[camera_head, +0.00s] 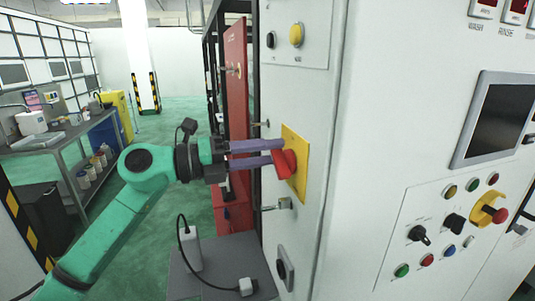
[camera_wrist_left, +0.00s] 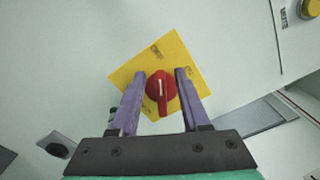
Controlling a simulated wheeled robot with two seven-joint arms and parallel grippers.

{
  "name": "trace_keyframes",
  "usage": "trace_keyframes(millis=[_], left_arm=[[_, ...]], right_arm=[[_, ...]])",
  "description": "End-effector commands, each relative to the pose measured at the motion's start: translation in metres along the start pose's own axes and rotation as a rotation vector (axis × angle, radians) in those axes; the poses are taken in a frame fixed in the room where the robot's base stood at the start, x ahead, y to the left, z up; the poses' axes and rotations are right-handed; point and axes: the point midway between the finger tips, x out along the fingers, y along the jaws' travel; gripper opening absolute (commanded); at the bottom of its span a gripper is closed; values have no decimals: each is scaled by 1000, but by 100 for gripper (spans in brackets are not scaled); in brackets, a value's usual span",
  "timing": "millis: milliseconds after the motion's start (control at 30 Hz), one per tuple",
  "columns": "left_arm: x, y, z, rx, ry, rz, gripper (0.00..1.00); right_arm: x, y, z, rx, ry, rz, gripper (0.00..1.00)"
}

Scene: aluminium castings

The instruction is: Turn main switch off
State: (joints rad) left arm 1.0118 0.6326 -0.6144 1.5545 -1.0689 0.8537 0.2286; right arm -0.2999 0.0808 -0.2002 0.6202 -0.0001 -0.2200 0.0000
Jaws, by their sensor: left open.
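The main switch is a red rotary knob (camera_head: 285,163) on a yellow square plate (camera_head: 299,146), mounted on the side face of the white cabinet. In the left wrist view the red knob (camera_wrist_left: 161,90) sits near the middle of the yellow plate (camera_wrist_left: 190,63), with its white mark running along its handle. My left gripper (camera_head: 275,153) is open, and its two purple fingers reach to either side of the knob. In the left wrist view the left gripper (camera_wrist_left: 158,92) shows gaps between the knob and both fingers. My right gripper is not in view.
The white cabinet's front has a dark screen (camera_head: 494,118) and a panel of buttons (camera_head: 454,222). A yellow button (camera_head: 296,35) is above the switch and a black fitting (camera_head: 282,268) below. A red panel (camera_head: 236,85) stands behind. Green floor (camera_head: 190,115) is open at left.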

Motion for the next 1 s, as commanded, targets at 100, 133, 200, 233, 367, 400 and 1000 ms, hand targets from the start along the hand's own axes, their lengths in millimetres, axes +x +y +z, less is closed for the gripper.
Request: trace_keyframes(millis=[100, 133, 200, 233, 367, 400, 1000], left_arm=[[-16, 4, -1, 1, -4, 1, 46], [-22, 5, -2, 2, -4, 2, 46], [-41, 7, -3, 2, -5, 4, 46], [-50, 8, -3, 3, -4, 4, 46], [-91, 7, -4, 3, -3, 4, 46], [-102, 7, -4, 2, -2, 5, 46], [-143, -1, -2, 1, 2, 1, 46]], right_arm=[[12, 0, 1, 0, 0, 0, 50], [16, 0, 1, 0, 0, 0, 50], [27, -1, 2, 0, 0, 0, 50], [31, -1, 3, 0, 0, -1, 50], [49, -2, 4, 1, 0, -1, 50], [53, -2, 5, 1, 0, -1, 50], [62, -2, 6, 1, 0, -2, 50]])
